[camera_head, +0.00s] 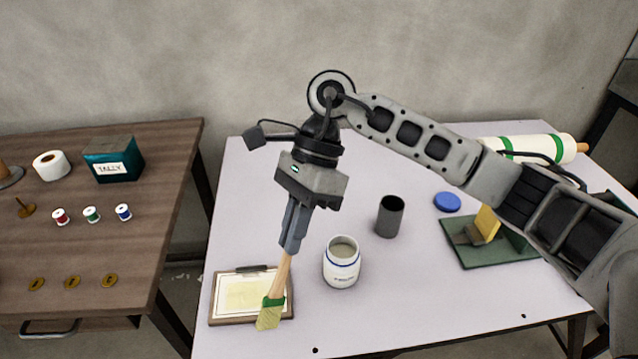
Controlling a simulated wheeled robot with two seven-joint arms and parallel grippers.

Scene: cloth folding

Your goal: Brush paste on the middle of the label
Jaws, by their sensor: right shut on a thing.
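My right gripper (292,238) is shut on the wooden handle of a brush (281,278). The brush has a green band and pale yellow bristles and points downward, slightly tilted. Its bristles are over the lower right part of a clipboard (216,312); I cannot tell whether they touch it. A pale yellow label (245,292) lies on the clipboard, partly hidden by the brush. A white jar (342,270) with a blue rim line stands open to the right of the brush, with pale paste (343,249) inside. My left gripper is not in view.
A dark grey cup (390,216), a blue lid (447,202) and a green board (490,250) with a yellow block stand to the right on the white table (430,310). A white roll (530,147) lies at the back right. A wooden table (150,240) with spools and a box (112,160) is at left.

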